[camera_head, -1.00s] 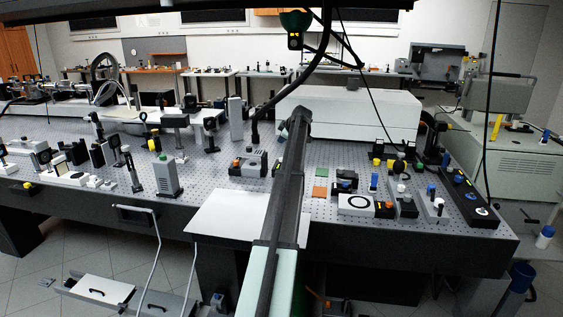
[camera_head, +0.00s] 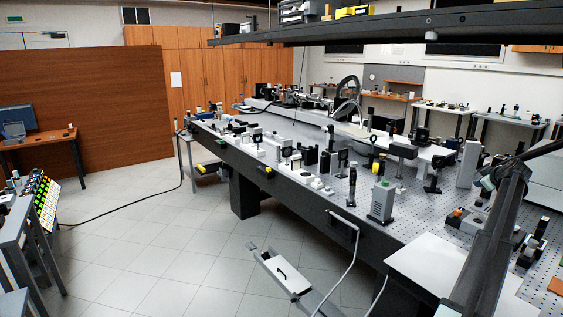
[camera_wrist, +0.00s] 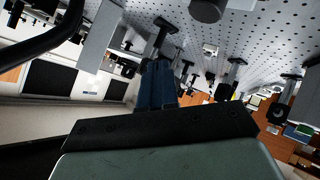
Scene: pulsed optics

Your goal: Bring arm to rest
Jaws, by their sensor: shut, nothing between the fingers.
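My arm (camera_head: 493,225) rises at the right edge of the head view, over the near side of the perforated optical table (camera_head: 335,203). Its dark upper end leans right, and I cannot make out the fingertips there. In the wrist view my gripper (camera_wrist: 158,72) shows as two blue-dark fingers close together in front of a black bar. It is shut and empty. The wrist picture is upside down, with the table's perforated top (camera_wrist: 262,42) at the upper right. I cannot tell how far the fingers are from the parts around them.
A grey box-shaped device (camera_head: 381,203) and several optical mounts stand on the table left of my arm. A white sheet (camera_head: 432,265) lies at its near edge. A dark shelf (camera_head: 390,30) hangs overhead. The tiled floor (camera_head: 150,235) at left is largely open.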

